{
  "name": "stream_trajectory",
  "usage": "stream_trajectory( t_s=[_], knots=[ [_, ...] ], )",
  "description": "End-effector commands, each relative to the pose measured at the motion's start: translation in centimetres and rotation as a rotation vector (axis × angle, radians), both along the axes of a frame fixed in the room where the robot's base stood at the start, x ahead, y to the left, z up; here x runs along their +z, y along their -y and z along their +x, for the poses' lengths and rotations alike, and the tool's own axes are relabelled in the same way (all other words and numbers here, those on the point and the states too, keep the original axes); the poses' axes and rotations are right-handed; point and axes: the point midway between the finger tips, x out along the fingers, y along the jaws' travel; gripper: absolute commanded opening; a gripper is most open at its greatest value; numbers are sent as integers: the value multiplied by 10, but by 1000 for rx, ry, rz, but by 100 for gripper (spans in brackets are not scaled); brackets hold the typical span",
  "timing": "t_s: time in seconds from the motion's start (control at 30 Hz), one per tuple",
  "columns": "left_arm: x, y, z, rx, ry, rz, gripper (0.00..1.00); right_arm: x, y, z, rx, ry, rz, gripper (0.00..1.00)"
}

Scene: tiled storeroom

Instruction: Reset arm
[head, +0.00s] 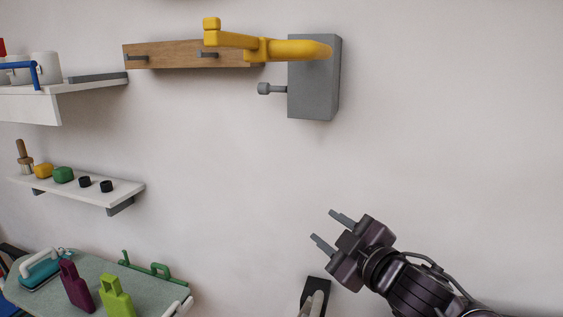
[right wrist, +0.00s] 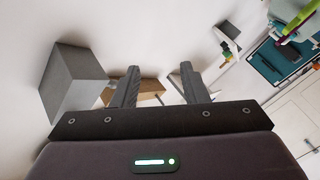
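My right gripper (head: 327,229) comes in from the lower right in the head view, in front of the blank wall. Its two grey fingers are apart with nothing between them. In the right wrist view the same gripper (right wrist: 158,84) shows both fingers spread and empty, with the wall and a wooden board behind. My left gripper does not show in the head view; only a dark and light part at the bottom middle is seen, which I cannot identify.
Two white shelves, upper (head: 30,108) and lower (head: 95,192), hold small items at left. A grey-green table (head: 120,283) stands lower left. The wall at right is clear.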

Motion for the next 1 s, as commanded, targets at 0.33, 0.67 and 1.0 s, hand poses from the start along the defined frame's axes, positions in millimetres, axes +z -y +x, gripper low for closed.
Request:
stream_trajectory(
  t_s=[0.33, 0.67, 1.0],
  knots=[
    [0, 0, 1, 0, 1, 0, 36, -205, 70, -94, -480, -705, 174, 40],
    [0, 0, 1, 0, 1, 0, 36, -287, 98, -202, -716, -1137, 212, 40],
    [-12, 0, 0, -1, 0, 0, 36, -375, 102, -231, -794, -1309, 209, 40]
  ],
)
